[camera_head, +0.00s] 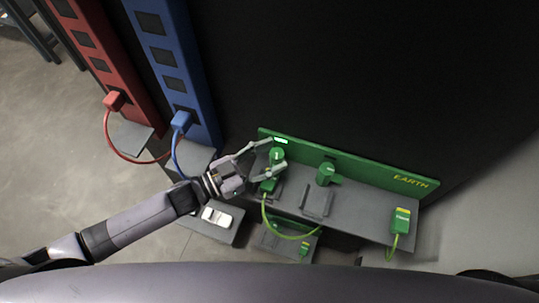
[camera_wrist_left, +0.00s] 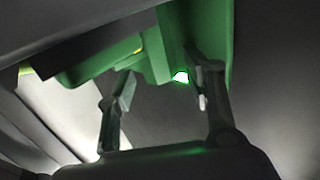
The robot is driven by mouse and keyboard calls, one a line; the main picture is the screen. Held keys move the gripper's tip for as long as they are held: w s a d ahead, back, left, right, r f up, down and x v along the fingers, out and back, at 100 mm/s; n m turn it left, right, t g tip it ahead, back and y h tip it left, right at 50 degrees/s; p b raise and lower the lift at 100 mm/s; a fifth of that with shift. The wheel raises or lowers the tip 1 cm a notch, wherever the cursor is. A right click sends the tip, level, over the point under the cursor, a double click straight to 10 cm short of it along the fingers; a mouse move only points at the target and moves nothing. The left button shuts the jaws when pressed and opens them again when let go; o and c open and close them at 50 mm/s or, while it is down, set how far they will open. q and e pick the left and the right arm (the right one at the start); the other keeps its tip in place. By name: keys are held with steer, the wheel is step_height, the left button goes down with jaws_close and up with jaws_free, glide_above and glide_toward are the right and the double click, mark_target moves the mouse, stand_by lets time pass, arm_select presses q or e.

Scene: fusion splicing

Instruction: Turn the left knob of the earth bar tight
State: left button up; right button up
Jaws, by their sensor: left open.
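The green earth bar (camera_head: 385,178) carries the word EARTH at its right end. Its left knob (camera_head: 277,153) is green, near a lit white indicator (camera_head: 281,140). The right knob (camera_head: 326,173) stands apart on the same bar. My left gripper (camera_head: 276,158) is open, with one finger on each side of the left knob; I cannot tell whether they touch it. In the left wrist view, the open fingers (camera_wrist_left: 163,88) show in front of green parts and a glowing light (camera_wrist_left: 181,77). My right gripper is not in view.
A green plug (camera_head: 268,186) with a green cable (camera_head: 283,234) sits below the left knob. Another green plug (camera_head: 402,220) is at the shelf's right. A red bar (camera_head: 121,75) and a blue bar (camera_head: 186,82) with cables stand at left. A grey shelf (camera_head: 350,220) lies below.

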arm_select(q)
steer(key=v, duration=0.8)
steer(key=s+t, duration=0.1)
steer(key=s+d+r+n+t, duration=0.1)
steer(key=s, duration=0.1)
steer(key=s+d+r+n+t, duration=0.1)
steer(key=shift+s+d+r, duration=0.1)
steer(key=shift+s+d, duration=0.05)
steer(key=shift+d, duration=0.1)
steer(key=s+a+f+n+t+y, duration=0.2)
steer(key=s+a+f+n+y, duration=0.1)
steer(key=s+a+y, duration=0.25)
steer(key=shift+h, duration=0.35)
steer(key=p+x, duration=0.1)
steer(key=x, duration=0.4)
steer(key=p+x, duration=0.2)
steer(key=x, duration=0.3)
steer(key=p+x, duration=0.1)
steer(key=x, duration=0.4)
steer(key=shift+w+d+r, duration=0.25)
steer(key=shift+d+r, duration=0.05)
steer(key=shift+w+d+f+m, duration=0.1)
steer(key=shift+w+d+m, duration=0.2)
steer(key=shift+w+d, duration=0.1)
steer(key=shift+c, duration=0.4)
